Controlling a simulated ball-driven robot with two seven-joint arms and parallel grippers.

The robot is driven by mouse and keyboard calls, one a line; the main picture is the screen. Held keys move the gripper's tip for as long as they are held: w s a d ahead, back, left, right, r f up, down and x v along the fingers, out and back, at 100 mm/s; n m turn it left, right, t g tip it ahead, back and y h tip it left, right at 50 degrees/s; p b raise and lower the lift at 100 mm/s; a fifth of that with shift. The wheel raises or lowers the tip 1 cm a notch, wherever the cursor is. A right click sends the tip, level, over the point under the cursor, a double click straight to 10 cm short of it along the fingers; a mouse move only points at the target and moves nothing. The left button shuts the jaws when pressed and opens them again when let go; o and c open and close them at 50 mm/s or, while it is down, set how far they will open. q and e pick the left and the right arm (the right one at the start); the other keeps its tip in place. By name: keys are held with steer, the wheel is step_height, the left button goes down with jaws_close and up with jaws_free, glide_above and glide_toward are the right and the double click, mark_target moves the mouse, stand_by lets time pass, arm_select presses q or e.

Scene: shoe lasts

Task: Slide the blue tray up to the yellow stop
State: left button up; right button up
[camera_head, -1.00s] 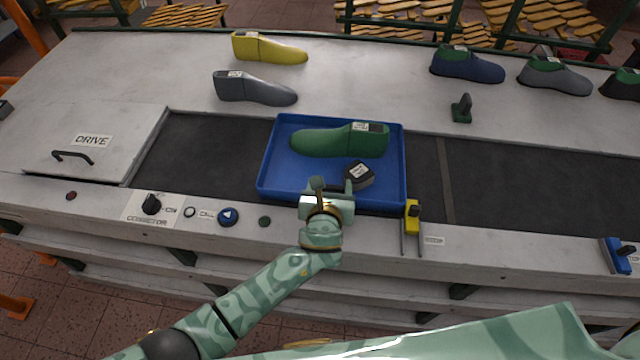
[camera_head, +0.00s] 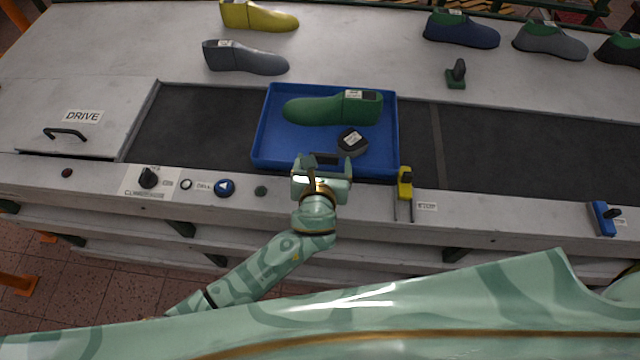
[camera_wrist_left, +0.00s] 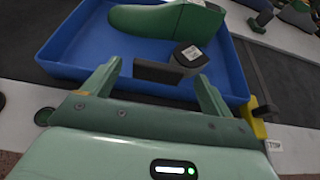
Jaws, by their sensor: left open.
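The blue tray (camera_head: 258,135) lies on the dark belt. It carries a green shoe last (camera_head: 335,107) and a small dark block with a white label (camera_head: 352,141). The yellow stop (camera_head: 405,183) is on the front rail at the tray's right front corner. The stop also shows in the wrist view (camera_wrist_left: 257,125), very close to the tray; I cannot tell if they touch. My left gripper (camera_head: 328,163) is open at the tray's near wall. In the wrist view its fingers (camera_wrist_left: 158,72) stand either side of a black bar (camera_wrist_left: 152,72) at that wall. My right gripper is out of view.
The front rail has a black knob (camera_head: 148,178), a blue button (camera_head: 225,187) and, far right, a blue clamp-like piece (camera_head: 603,218). A green-based peg (camera_head: 456,75) and several lasts stand behind the belt. The belt right of the tray is clear.

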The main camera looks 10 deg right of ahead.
arm_select(q)
steer(key=p+v, duration=0.2)
steer(key=v, duration=1)
steer(key=shift+s, duration=0.3)
steer(key=shift+a+r, duration=0.1)
